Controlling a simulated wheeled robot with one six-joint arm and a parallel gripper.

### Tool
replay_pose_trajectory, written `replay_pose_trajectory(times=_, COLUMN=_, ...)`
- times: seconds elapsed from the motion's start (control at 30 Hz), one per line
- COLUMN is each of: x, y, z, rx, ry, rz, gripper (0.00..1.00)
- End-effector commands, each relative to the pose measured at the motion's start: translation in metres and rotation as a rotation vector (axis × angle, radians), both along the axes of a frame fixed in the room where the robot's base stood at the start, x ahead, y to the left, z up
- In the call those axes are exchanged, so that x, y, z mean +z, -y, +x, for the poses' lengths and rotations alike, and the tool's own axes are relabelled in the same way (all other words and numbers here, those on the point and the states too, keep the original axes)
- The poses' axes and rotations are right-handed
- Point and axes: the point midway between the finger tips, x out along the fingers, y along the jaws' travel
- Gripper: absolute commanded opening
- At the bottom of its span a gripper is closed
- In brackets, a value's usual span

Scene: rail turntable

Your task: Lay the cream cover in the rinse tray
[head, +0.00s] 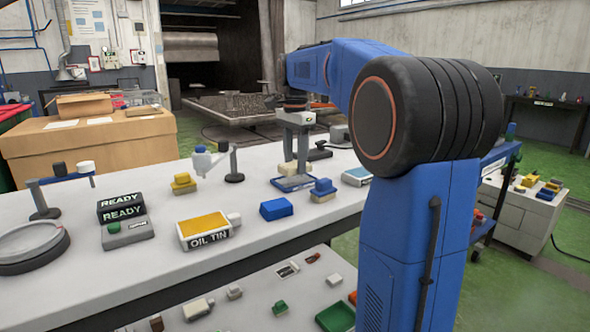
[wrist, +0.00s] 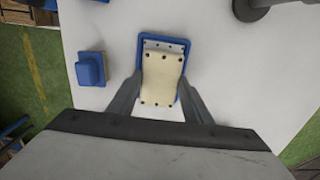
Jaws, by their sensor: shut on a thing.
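My gripper (head: 298,160) points down over the table and is shut on the cream cover (wrist: 162,80). In the wrist view the cover is a flat cream plate with small dark holes along its ends, with one finger at each side. The blue rinse tray (wrist: 165,40) lies beneath it, its rim showing around the far end and sides. In the head view the cover (head: 289,168) appears low at the blue tray (head: 292,184). I cannot tell whether it touches the tray floor.
A blue-topped block (wrist: 90,68) stands left of the tray in the wrist view. In the head view a blue box (head: 276,209), an oil tin (head: 208,231) and a yellow block (head: 184,183) stand nearby. White tabletop between them is clear.

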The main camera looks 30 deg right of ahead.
Motion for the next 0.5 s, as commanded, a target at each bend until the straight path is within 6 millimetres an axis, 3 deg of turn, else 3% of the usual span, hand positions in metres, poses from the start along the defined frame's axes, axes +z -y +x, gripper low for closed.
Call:
replay_pose_trajectory(times=0.2, x=-0.025, y=0.000, z=0.000, rx=0.000, ry=0.000, rz=0.000, gripper=0.14)
replay_pose_trajectory(times=0.5, x=-0.027, y=0.000, z=0.000, rx=0.000, ry=0.000, rz=0.000, gripper=0.14)
